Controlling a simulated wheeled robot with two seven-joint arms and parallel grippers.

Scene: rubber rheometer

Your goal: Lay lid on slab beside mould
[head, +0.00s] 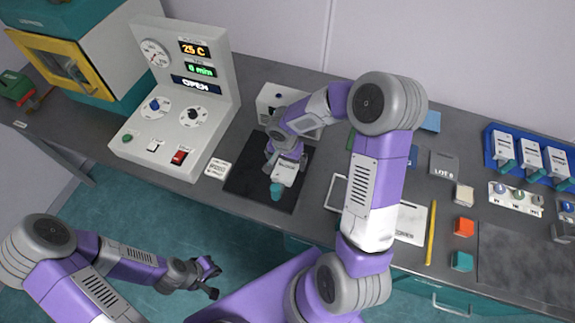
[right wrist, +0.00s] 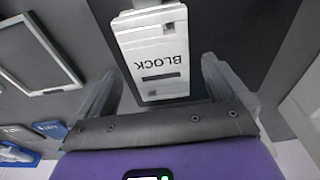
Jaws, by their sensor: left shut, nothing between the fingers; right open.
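A white piece marked BLOCK (right wrist: 152,50) lies between the spread fingers of my right gripper (right wrist: 160,92) in the right wrist view. In the head view this white piece (head: 285,173) shows below my right gripper (head: 283,160), over a dark slab (head: 245,178). A teal knob or cylinder (head: 277,191) is at its near end. My right gripper is open; I cannot tell whether its fingers touch the piece. No part is clearly labelled lid or mould, and the arm hides some of the slab. My left gripper (head: 210,277) is shut and empty, off the bench front.
A control panel (head: 180,115) stands left of the slab and a white box (head: 272,97) behind it. A pale-edged frame (right wrist: 38,52) lies beside it.

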